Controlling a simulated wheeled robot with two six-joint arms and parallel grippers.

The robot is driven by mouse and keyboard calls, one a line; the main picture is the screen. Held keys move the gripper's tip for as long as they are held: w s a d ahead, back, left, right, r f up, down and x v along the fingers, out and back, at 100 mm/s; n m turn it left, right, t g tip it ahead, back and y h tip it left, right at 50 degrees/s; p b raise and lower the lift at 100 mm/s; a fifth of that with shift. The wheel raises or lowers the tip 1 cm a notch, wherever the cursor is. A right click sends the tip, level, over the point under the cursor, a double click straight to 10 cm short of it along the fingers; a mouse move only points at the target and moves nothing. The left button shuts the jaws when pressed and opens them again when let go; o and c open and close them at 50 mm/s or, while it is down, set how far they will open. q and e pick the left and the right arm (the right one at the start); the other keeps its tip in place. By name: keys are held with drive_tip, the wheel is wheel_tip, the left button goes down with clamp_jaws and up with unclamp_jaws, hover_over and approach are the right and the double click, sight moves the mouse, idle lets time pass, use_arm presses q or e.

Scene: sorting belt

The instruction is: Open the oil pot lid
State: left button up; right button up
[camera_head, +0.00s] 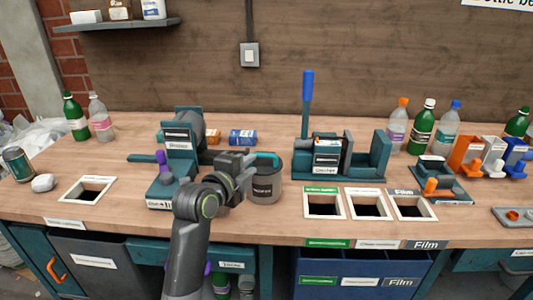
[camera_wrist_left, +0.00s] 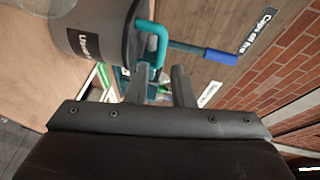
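The pot (camera_head: 265,186) is a dark grey, labelled cylinder on the bench, right of my left gripper; I take it as the oil pot. A teal handle (camera_head: 266,156) shows at its top; the lid looks closed, though my gripper partly covers it. My left gripper (camera_head: 247,164) is close to the pot's upper left side. In the left wrist view the pot (camera_wrist_left: 92,32) is at the upper left, with its bent teal handle (camera_wrist_left: 161,42) just beyond my fingertips. The fingers (camera_wrist_left: 158,72) are apart with nothing clearly held between them. My right gripper is not in view.
A teal machine (camera_head: 180,140) stands left of the pot. A press with a tall blue lever (camera_head: 308,92) stands right. Labelled chute openings (camera_head: 324,191) are at the front right. Bottles (camera_head: 422,124) stand at the back right. Bare bench (camera_head: 130,205) lies at the front left.

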sight(267, 163)
use_arm(q)
drive_tip(key=x, duration=1)
clamp_jaws()
